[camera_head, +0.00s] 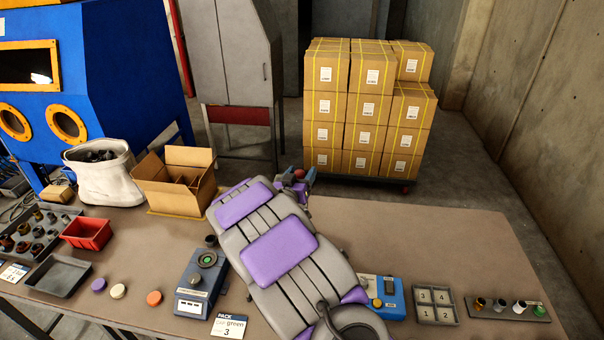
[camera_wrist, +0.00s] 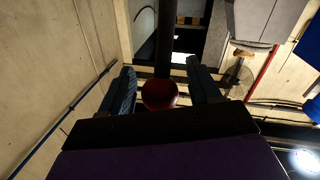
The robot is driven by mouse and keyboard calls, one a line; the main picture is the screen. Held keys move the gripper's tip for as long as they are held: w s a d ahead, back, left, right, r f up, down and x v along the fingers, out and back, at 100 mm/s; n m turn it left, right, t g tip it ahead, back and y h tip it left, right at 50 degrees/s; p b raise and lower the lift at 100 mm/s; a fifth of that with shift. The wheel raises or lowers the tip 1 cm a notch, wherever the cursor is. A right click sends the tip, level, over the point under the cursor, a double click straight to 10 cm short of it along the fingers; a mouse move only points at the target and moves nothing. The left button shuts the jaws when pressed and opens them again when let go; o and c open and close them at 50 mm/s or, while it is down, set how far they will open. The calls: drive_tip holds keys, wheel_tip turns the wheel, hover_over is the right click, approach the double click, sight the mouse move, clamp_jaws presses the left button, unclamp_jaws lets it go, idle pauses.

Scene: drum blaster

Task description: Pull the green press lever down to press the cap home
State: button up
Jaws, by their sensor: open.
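My gripper (camera_head: 303,181) is open, beyond the far edge of the bench in the head view. In the wrist view my gripper (camera_wrist: 162,92) has its two fingers apart, with a dark red ball knob (camera_wrist: 159,95) between them. A dark post (camera_wrist: 166,40) runs upward in the picture behind the knob. The red knob also shows at the fingers in the head view (camera_head: 299,174). I cannot tell whether a finger touches it. No green lever shows; my arm covers the middle of the bench. Purple (camera_head: 99,285), white (camera_head: 118,291) and orange (camera_head: 154,298) round caps lie at the left.
A control box (camera_head: 200,283) and a blue box (camera_head: 386,298) stand either side of my arm. A numbered tray (camera_head: 435,318) and a rack of small cylinders (camera_head: 490,313) lie right. An open carton (camera_head: 168,200) stands left. The bench's far right is clear.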

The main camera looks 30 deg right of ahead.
drive_tip(key=shift+w+d, duration=0.3)
drive_tip(key=shift+d, duration=0.05)
drive_tip(key=shift+a, duration=0.1)
clamp_jaws()
idle(0.4)
